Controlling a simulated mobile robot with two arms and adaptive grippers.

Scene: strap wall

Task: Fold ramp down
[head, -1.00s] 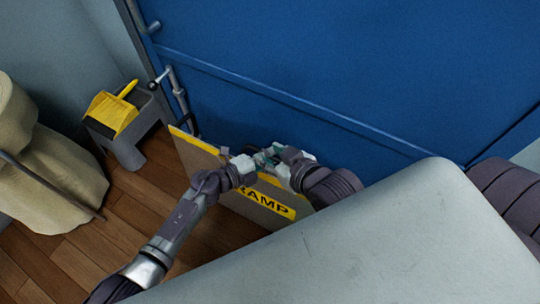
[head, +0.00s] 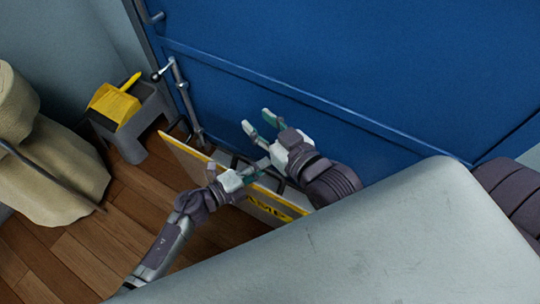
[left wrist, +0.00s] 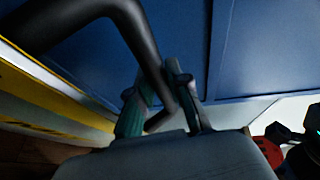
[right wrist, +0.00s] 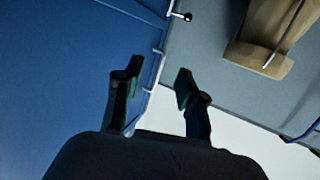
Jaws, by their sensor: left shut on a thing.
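The ramp (head: 186,154) is a pale panel with a yellow edge and partly hidden lettering, at the foot of the blue door (head: 360,75). It leans out, with a gap between its top edge and the door. A black handle (left wrist: 150,60) is on its door side. My left gripper (head: 257,172) is shut on the handle, which passes between its fingers in the left wrist view (left wrist: 165,105). My right gripper (head: 259,122) is open and empty, above the ramp's top edge and in front of the door. Its spread fingers show in the right wrist view (right wrist: 155,95).
A grey step stool (head: 140,130) with a yellow dustpan (head: 113,105) stands left of the ramp. A beige sack (head: 50,165) is at the far left. A grey surface (head: 400,240) fills the lower right. Wooden floor (head: 115,235) is clear left of the ramp.

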